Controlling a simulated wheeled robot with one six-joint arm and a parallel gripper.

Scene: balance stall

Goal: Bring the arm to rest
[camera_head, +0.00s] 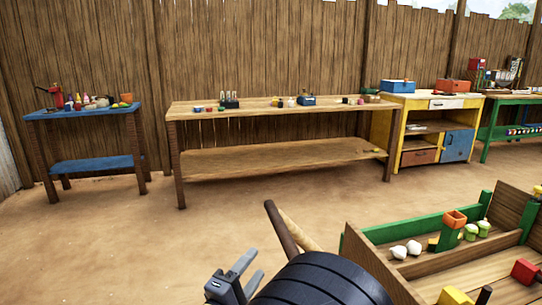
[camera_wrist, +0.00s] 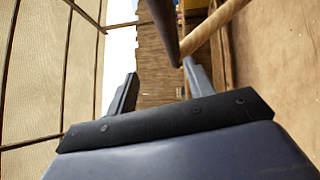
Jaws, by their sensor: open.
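My gripper (camera_head: 252,268) is at the bottom middle of the head view, with its two grey fingers apart and nothing between them. In the wrist view its fingers (camera_wrist: 160,78) stand wide apart and empty. The dark ribbed part beside it in the head view is my own arm. The arm is held out over the dirt floor, clear of the tables. A dark rod (camera_head: 280,230) and a tan rod (camera_head: 299,231) stand close to the gripper. The dark rod (camera_wrist: 163,25) and tan rod (camera_wrist: 215,28) cross near the right finger in the wrist view; I cannot tell if they touch it.
A wooden tray stand (camera_head: 381,256) with green trim holds white, green and red items at the lower right. A long wooden table (camera_head: 268,105), a blue table (camera_head: 90,112) and a yellow cabinet (camera_head: 421,103) stand along the fence. Open dirt floor (camera_head: 150,240) lies to the left.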

